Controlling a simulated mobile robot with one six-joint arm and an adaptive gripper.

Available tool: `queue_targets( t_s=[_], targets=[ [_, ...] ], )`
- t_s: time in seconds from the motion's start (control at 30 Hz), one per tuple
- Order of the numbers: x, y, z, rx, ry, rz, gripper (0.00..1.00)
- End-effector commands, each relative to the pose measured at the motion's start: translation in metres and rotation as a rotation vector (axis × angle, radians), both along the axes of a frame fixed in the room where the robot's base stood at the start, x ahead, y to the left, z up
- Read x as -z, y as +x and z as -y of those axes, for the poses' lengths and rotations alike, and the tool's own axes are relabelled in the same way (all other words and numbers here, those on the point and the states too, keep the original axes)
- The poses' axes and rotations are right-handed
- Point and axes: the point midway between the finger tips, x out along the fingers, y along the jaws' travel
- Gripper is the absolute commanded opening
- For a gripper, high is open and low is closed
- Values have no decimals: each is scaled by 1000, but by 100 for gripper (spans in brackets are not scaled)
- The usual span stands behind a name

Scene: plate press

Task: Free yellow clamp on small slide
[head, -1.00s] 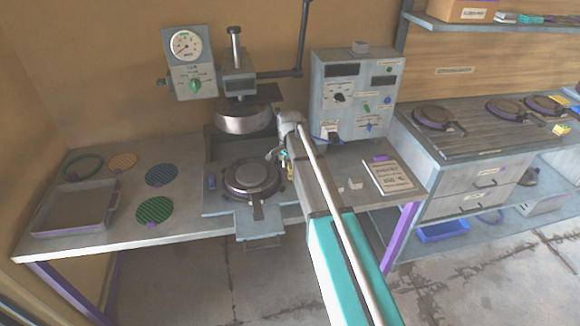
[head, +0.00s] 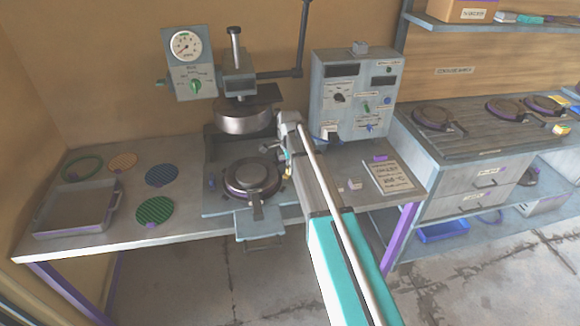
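A round dark plate mould (head: 251,179) with a short handle toward the front sits on the small grey slide (head: 258,223) under the press head (head: 243,121). A small yellow piece (head: 288,172), which looks like the yellow clamp, shows at the right side of the mould, partly hidden by my arm. My gripper (head: 280,150) is right above and beside this yellow piece. The fingers are small and overlap the background, so I cannot tell if they are open or shut, or whether they touch the clamp.
A control box (head: 352,95) stands behind my arm, and a sign (head: 389,177) lies to the right. A grey tray (head: 75,208) and several coloured discs, including a green one (head: 154,210), lie at left.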

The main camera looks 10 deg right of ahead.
Motion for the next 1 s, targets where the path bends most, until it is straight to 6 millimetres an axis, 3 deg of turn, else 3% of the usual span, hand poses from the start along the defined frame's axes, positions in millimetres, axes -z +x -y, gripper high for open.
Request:
queue_targets(
  t_s=[0.03,1.0],
  targets=[
    [-11,0,0,-3,0,0,54],
    [-92,0,0,-8,0,0,54]
  ],
)
